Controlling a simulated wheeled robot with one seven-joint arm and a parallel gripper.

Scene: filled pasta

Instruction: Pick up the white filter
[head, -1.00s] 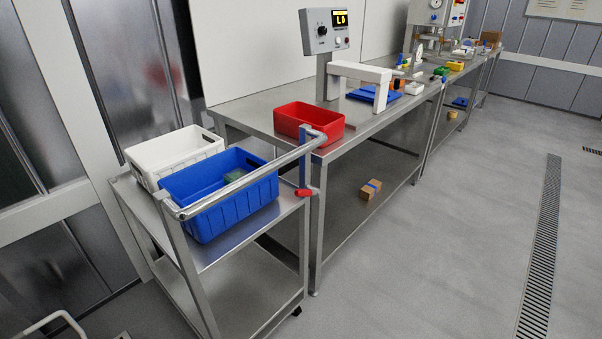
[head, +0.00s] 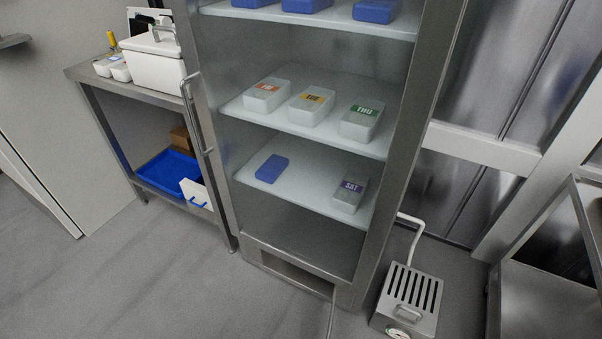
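I cannot make out for certain which thing is the white filter. A flat white panel with a blue handle (head: 196,193) stands tilted at the right end of the lower shelf of the side table, by a blue tray (head: 161,177). A white lidded box (head: 153,66) with a handle stands on the table top, with small white tubs (head: 106,66) to its left. My gripper is not in view.
A metal box with slots (head: 408,298) and a gauge stands on the floor at right. The floor at front left is clear.

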